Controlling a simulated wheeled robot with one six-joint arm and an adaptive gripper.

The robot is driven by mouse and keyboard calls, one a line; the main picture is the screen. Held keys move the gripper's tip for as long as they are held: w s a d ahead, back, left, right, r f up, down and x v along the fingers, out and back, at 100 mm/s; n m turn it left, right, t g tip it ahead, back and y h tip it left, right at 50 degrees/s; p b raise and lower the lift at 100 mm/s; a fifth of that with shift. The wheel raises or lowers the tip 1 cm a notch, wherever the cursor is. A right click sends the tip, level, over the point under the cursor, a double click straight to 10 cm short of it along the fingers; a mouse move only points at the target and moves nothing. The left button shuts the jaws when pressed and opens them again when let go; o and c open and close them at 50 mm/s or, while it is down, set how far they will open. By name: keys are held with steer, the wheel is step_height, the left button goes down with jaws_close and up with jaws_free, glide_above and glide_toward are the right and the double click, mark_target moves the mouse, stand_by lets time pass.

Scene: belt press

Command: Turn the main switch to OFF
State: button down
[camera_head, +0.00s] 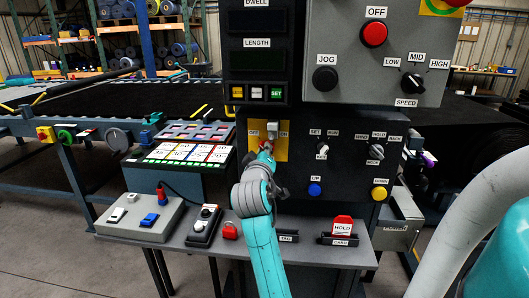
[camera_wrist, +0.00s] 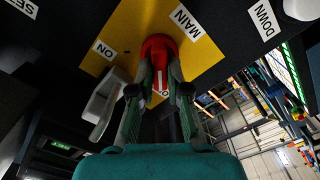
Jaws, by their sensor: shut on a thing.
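The main switch is a red knob (camera_wrist: 158,48) on a yellow plate (camera_head: 283,153) on the black control panel. In the head view the plate has an OFF label at left and an ON label at right. In the wrist view its MAIN and ON labels are readable, and another label is mostly hidden by my fingers. My gripper (camera_wrist: 160,90) is shut on the red knob, one finger on each side. A white line on the red part shows between the fingers, at the side of the half-hidden label. The knob is mostly covered in the head view.
A grey hasp-like piece (camera_wrist: 104,103) sticks out from the plate close beside my finger. Selector knobs (camera_head: 322,150) and a blue UP button (camera_head: 315,189) are to the right. A shelf below holds a red padlock (camera_head: 230,230) and a pendant (camera_head: 205,225).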

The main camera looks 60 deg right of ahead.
steer(key=c, duration=1.1)
jaws_free()
steer(key=shift+c, duration=0.2)
steer(key=v, duration=1.2)
steer(key=shift+f, duration=0.1)
